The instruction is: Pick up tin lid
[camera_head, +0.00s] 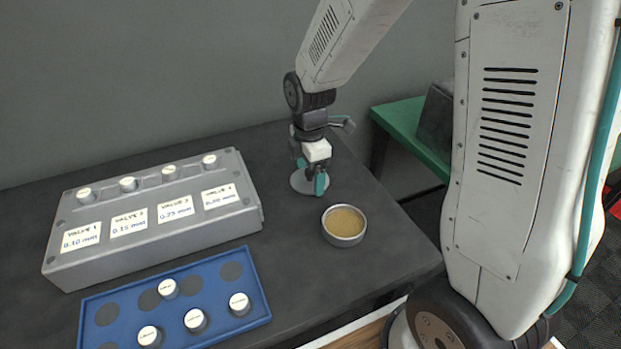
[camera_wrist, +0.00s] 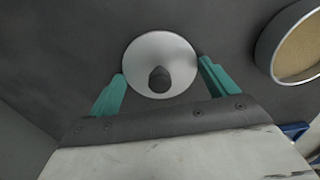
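The tin lid is a pale round metal disc with a dark knob at its middle. It lies on the dark table below my gripper in the head view (camera_head: 301,184) and between the finger lines in the wrist view (camera_wrist: 177,53). My gripper (camera_head: 314,183) points down over the lid, with teal fingers. In the wrist view my gripper (camera_wrist: 160,82) has its fingers spread apart, one on each side of the lid, with the knob between them. The fingers do not pinch the knob. I cannot tell whether the fingertips touch the lid's rim.
An open round tin (camera_head: 344,225) with tan contents stands just right of the lid. A grey valve block (camera_head: 157,216) with labels is at left. A blue tray (camera_head: 262,312) with several small white-topped cylinders is in front. A green table (camera_head: 407,130) stands behind at right.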

